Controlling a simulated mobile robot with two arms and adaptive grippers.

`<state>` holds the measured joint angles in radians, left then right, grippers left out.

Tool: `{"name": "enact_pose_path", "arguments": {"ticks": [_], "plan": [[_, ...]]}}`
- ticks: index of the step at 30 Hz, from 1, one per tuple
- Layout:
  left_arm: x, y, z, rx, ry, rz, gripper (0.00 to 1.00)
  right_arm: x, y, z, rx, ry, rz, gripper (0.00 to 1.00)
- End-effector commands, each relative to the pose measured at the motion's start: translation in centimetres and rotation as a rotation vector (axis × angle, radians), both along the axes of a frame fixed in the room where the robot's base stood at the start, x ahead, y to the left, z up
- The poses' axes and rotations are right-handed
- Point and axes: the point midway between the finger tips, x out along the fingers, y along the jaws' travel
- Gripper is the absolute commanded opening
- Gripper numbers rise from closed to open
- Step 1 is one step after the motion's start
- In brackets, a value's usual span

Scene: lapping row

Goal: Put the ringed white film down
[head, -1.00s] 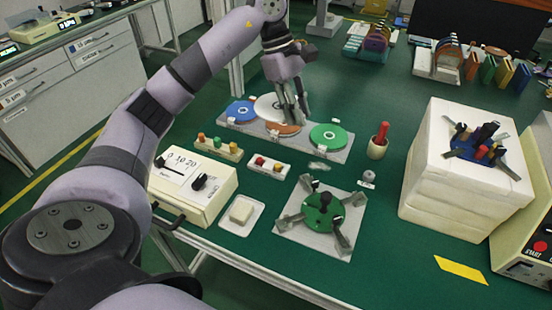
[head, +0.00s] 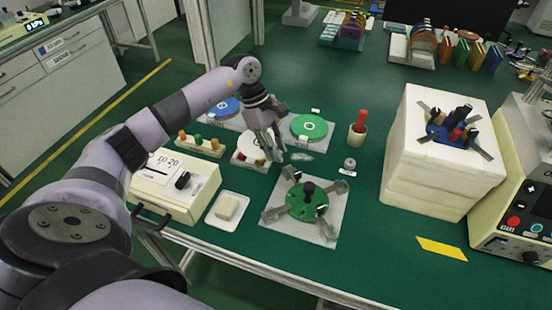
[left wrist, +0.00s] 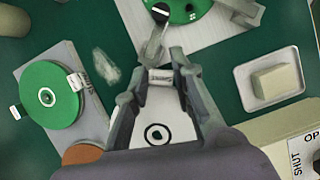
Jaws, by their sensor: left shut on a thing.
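My left gripper (head: 276,150) is shut on the white film (head: 249,148) by a small tab at its edge. In the left wrist view, the white film (left wrist: 180,127) hangs below the fingers (left wrist: 160,62), with a black ring at its centre. In the head view it appears above the table, in front of the grey board (head: 327,138), and partly covers a small peg block. The board carries a blue disc (head: 226,106) and a green disc (head: 308,127); an orange disc (left wrist: 82,153) shows in the left wrist view. My right gripper is not in view.
A green plate (head: 308,204) with metal arms sits on a grey square base (head: 323,233). A white dish (head: 216,219) with a pale block, a cream control box (head: 202,190), a red-handled tool in a cup (head: 357,137) and a white foam stack (head: 430,170) stand around. Green table shows between them.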

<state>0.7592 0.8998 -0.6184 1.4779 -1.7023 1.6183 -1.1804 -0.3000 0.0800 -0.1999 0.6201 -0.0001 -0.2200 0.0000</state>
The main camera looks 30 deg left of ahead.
Motion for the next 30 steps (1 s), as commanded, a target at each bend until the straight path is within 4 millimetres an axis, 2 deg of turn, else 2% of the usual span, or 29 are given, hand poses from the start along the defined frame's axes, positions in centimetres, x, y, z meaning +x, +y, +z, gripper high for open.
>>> {"name": "enact_pose_path", "arguments": {"ticks": [8,14,26,27,30], "plan": [[0.0,0.0,-2.3,0.0,0.003,0.001,0.0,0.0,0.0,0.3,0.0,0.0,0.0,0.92],[0.0,0.0,-5.0,-0.001,0.0,0.001,0.0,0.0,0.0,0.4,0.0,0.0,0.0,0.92],[0.0,0.0,-5.7,0.0,-0.001,-0.001,0.0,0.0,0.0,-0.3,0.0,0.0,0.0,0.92],[0.0,0.0,-5.6,0.0,-0.001,-0.001,0.23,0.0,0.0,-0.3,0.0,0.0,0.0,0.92],[0.0,0.0,-5.5,0.0,-0.001,0.0,0.3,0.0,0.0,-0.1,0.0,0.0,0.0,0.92]]}}
